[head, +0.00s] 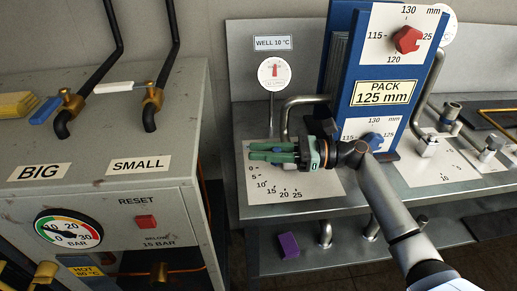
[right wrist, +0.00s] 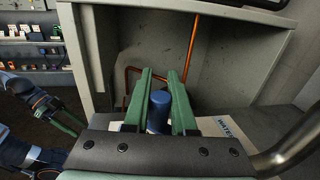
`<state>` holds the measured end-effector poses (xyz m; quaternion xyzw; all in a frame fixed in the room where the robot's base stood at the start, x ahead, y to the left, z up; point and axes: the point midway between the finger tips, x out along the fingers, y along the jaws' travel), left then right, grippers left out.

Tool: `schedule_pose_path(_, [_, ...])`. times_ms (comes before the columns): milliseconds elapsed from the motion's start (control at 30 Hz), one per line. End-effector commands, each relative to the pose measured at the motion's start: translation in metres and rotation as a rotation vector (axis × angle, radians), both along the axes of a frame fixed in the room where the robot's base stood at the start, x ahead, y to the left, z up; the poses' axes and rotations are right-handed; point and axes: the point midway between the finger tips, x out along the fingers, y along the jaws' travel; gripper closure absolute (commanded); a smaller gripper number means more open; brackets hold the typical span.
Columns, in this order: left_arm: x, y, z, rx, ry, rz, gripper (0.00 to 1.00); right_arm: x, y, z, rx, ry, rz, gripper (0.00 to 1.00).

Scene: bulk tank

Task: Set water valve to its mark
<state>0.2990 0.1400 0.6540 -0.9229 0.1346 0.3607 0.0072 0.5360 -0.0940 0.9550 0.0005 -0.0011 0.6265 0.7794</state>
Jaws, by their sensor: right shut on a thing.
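In the head view my right gripper (head: 253,152) reaches left over a white scale plate (head: 300,184) marked 0 to 25. Its green fingers are closed. In the right wrist view the fingers (right wrist: 160,82) are shut on a blue cylindrical knob (right wrist: 159,112), which looks like the water valve. A label starting with "WAT" (right wrist: 229,127) lies beside it.
A pipe (head: 290,104) rises behind the gripper, near a round gauge (head: 274,73) and a "WELL 10 °C" sign (head: 272,43). A blue panel (head: 333,60) with red (head: 406,40) and blue (head: 372,140) knobs stands right. A grey cabinet (head: 95,185) is left, across a gap.

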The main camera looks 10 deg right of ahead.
Motion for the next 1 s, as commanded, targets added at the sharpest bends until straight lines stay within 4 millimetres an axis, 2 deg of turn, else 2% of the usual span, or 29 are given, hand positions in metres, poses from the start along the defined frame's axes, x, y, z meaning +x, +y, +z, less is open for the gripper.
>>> schedule_pose_path(300, [-0.0009, 0.0001, -0.0036, 0.003, 0.006, -0.003, 0.5, -0.008, -0.0047, -0.001, -0.004, 0.001, 0.107, 1.0])
schedule_pose_path(800, [-0.0001, 0.001, -0.0029, 0.003, 0.003, -0.001, 0.5, -0.0097, -0.005, -0.0017, -0.006, 0.002, 0.124, 1.0])
schedule_pose_path(833, [0.0, 0.001, -0.0028, 0.003, 0.003, -0.001, 0.5, -0.0097, -0.005, -0.0017, -0.006, 0.002, 0.124, 0.74])
schedule_pose_path(1000, [0.0004, 0.0013, -0.0025, 0.003, 0.001, 0.0, 0.5, -0.0096, -0.005, -0.0013, -0.005, 0.002, 0.123, 0.55])
